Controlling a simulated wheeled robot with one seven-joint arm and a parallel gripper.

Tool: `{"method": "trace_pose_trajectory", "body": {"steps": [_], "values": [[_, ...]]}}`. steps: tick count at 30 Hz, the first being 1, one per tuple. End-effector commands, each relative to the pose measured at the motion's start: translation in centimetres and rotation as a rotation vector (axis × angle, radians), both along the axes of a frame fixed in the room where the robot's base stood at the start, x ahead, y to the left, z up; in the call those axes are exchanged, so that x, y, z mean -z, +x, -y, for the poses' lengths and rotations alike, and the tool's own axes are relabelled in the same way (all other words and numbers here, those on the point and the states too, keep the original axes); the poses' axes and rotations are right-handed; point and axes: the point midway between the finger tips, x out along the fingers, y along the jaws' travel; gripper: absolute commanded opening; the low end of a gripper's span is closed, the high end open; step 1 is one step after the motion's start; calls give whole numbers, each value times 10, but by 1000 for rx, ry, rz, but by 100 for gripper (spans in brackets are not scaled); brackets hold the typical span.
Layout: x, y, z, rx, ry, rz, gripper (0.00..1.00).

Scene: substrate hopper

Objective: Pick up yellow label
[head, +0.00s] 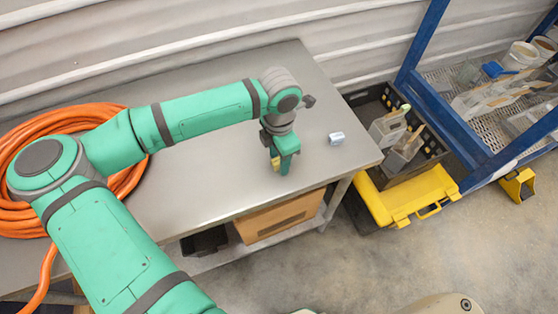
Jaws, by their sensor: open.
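A small yellow piece, likely the yellow label (276,163), shows at the lower left side of my gripper (282,168), over the right part of the grey metal table (210,190). My gripper points down and is open. I cannot tell whether the yellow piece lies between the fingers or beside them, or whether it touches the table. The green gripper body hides part of that spot.
A small silvery block (336,138) lies on the table to the right of my gripper. An orange hose (22,150) is coiled at the left. A cardboard box (278,217) sits on the lower shelf. A blue rack (440,115) and a yellow-fronted bin (405,197) stand to the right.

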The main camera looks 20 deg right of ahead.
Motion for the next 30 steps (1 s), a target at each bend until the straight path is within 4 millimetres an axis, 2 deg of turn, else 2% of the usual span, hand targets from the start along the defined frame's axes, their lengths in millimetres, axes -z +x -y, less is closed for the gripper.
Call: {"method": "trace_pose_trajectory", "body": {"steps": [7, 12, 23, 30], "values": [[2, 0, 0, 0, 0, 0, 40], [1, 0, 0, 0, 0, 0, 0], [0, 0, 0, 0, 0, 0, 0], [-18, 1, 0, 0, 1, 2, 0]]}}
